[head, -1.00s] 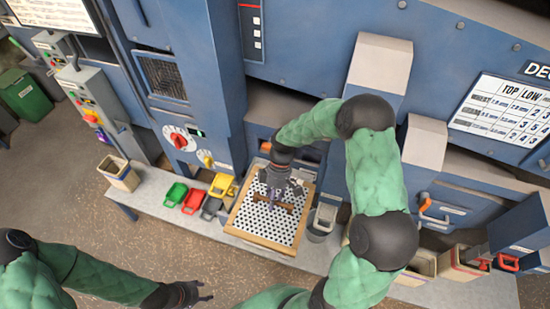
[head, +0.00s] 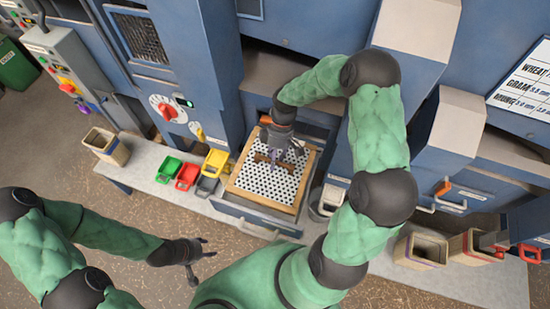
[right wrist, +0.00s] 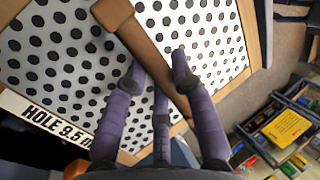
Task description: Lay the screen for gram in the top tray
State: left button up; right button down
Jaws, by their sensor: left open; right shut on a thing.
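The screen (head: 247,181) is a white perforated sheet in a pale wooden frame with a brown handle bar across it. The right wrist view shows its holes (right wrist: 60,55) and a label reading "HOLE 9.5 m", cut off. My right gripper (head: 279,155) is shut on the bar; its purple fingers (right wrist: 160,75) are around it. The screen is over a pulled-out blue tray (head: 255,217), whose front wall and handle show below its near edge. I cannot tell whether the screen touches the tray floor. My left gripper (head: 197,262) is open and empty, in front of the bench.
Green (head: 169,169), red (head: 187,176) and yellow (head: 216,163) scoops lie left of the tray. A wooden bin (head: 106,146) stands at the bench's left end. A grey bucket (head: 328,199) is close right of the tray. More bins (head: 420,247) stand further right.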

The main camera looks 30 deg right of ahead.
jog(key=shift+w+d+f, duration=0.15)
jog(key=shift+w+f, duration=0.05)
jog(key=shift+f, duration=0.2)
jog(key=shift+s+f+b, duration=0.1)
jog(key=shift+b, duration=0.2)
jog(key=shift+f, duration=0.2)
notch_tip(320, 180, down, 6)
jog(key=b, duration=0.4)
jog(key=shift+w+a, duration=0.2)
jog(key=c, duration=1)
grip_release()
jog(key=shift+o, duration=0.2)
jog(key=shift+f, duration=0.1)
